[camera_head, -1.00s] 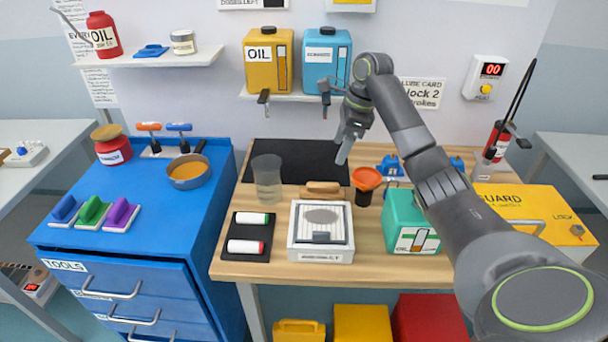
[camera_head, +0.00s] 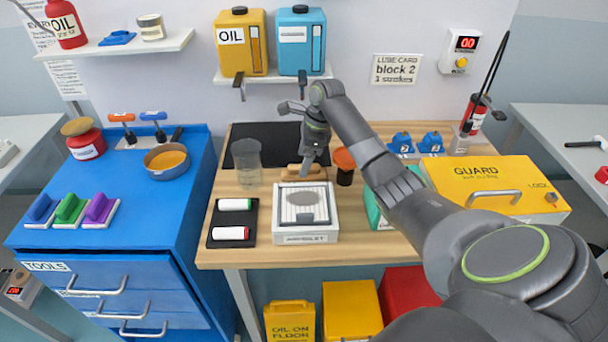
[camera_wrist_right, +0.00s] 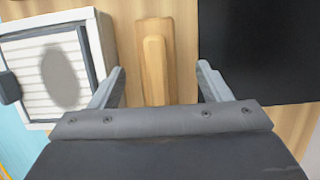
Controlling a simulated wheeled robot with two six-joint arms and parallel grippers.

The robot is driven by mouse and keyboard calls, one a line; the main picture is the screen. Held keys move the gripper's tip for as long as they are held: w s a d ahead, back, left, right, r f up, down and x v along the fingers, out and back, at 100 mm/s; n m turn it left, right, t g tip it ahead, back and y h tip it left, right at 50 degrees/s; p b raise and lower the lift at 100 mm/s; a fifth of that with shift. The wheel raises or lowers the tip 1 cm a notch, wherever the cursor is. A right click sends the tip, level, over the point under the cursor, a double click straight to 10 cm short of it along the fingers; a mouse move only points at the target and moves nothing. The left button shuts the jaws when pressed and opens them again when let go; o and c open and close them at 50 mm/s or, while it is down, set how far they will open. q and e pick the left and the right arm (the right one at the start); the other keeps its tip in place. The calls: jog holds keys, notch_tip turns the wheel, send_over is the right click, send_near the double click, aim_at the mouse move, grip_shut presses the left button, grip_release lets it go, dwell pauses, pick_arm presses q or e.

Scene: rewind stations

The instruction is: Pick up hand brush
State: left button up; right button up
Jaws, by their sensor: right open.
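The hand brush is a light wooden block with a raised narrow handle (camera_head: 292,172). It lies on the wooden bench just behind the white tray, partly covered by my gripper in the head view. In the right wrist view the brush (camera_wrist_right: 154,58) runs lengthwise between my fingers. My right gripper (camera_head: 308,163) is above it, pointing down; its fingers (camera_wrist_right: 160,72) are open, one on each side of the brush, with gaps on both sides. The bristles are not visible. My left gripper is not in view.
The white tray (camera_head: 305,238) stands just in front of the brush, and a black mat (camera_head: 275,134) lies behind it. A clear cup (camera_head: 248,165) stands to the left, and a dark jar with an orange funnel (camera_head: 344,168) close on the right.

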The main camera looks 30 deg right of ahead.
jog(key=x, duration=0.4)
jog(key=shift+s+d+f+p, duration=0.2)
jog(key=shift+s+f+p, duration=0.15)
jog(key=shift+s+f, duration=0.05)
jog(key=shift+w+f, duration=0.1)
jog(key=shift+f, duration=0.2)
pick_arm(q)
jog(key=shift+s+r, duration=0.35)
pick_arm(e)
jog(key=shift+a, duration=0.1)
jog(key=shift+c, duration=0.3)
jog(key=c, duration=1.1)
jog(key=shift+o, duration=0.2)
jog(key=shift+r, duration=0.15)
